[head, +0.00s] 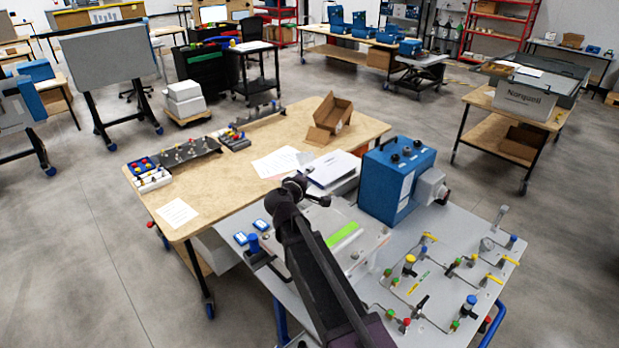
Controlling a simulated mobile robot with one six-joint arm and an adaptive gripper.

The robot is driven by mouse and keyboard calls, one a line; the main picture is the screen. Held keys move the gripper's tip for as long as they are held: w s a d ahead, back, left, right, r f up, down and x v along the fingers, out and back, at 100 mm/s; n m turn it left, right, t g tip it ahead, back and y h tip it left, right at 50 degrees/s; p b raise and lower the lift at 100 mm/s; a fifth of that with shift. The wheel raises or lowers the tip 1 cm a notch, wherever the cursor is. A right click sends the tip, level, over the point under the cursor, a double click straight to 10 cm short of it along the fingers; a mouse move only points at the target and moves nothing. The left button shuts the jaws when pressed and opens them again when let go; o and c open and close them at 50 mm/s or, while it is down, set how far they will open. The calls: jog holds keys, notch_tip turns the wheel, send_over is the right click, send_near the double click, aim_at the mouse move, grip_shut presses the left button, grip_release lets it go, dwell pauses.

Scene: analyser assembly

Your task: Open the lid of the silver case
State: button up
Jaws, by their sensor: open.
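No thing can be told for certain as the silver case. A pale, flat, case-like thing (336,172) lies behind the arm, left of the blue box, with paper on or beside it; whether it has a lid is unclear. A pale panel with a green strip (343,236) lies right of my arm on the grey worktop and is partly covered by it. My dark gripper (318,199) is at the far end of the arm, over the near edge of the wooden table. It appears open and empty, and its fingertips are small and hard to make out.
A blue box with knobs (398,180) stands right of the arm. Valves and thin pipes cover the right of the grey worktop (440,238). The wooden table (235,188) carries papers, small fittings and an open cardboard box (331,115).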

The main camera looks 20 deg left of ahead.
jog(key=p+v, duration=0.3)
jog(key=v, duration=1)
jog(key=shift+s, duration=0.2)
jog(key=c, duration=0.5)
jog(key=shift+f, duration=0.3)
grip_shut()
jog(key=s+a+f+n+g+h+b, duration=0.1)
jog(key=s+f+n+b, duration=0.3)
jog(key=f+b, duration=0.6)
jog(key=s+a+f+n+g+h+b, duration=0.1)
jog(key=s+a+f+n+h+b, duration=0.1)
jog(key=f+b, duration=0.8)
jog(key=s+a+f+n+g+h+b, duration=0.1)
jog(key=s+a+f+n+b, duration=0.3)
jog(key=f, duration=1.1)
jog(key=shift+s+n+g+h+b, duration=0.3)
jog(key=shift+s+n+g+b, duration=0.55)
jog(key=shift+n+b, duration=1.9)
jog(key=shift+s+a+m+t+b, duration=0.15)
jog(key=shift+s+m+t+b, duration=0.1)
jog(key=shift+m+b, duration=0.3)
